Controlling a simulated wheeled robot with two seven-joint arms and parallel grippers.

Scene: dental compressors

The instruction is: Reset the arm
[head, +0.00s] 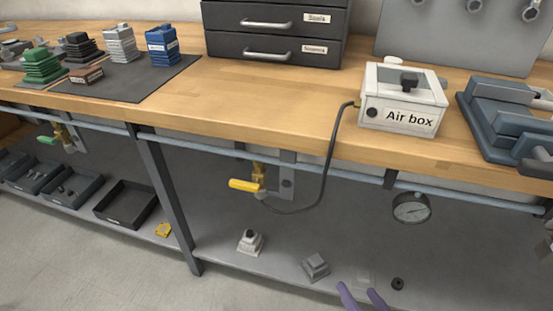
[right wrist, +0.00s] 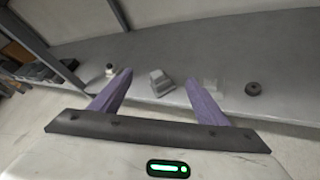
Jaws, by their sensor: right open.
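My right gripper (head: 363,299) shows at the bottom of the head view as two purple fingertips held apart. In the right wrist view the right gripper (right wrist: 158,92) is open and empty, its two purple fingers spread. Beyond the fingers, a grey block-like part (right wrist: 160,82) lies on the lower shelf; it also shows in the head view (head: 315,266). My left gripper is not in view.
The workbench (head: 270,110) holds the white Air box (head: 400,98) and a dark drawer unit (head: 272,30). Under it are a yellow-handled valve (head: 245,185), a hose and a gauge (head: 411,207). The lower shelf (head: 215,245) holds several small parts.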

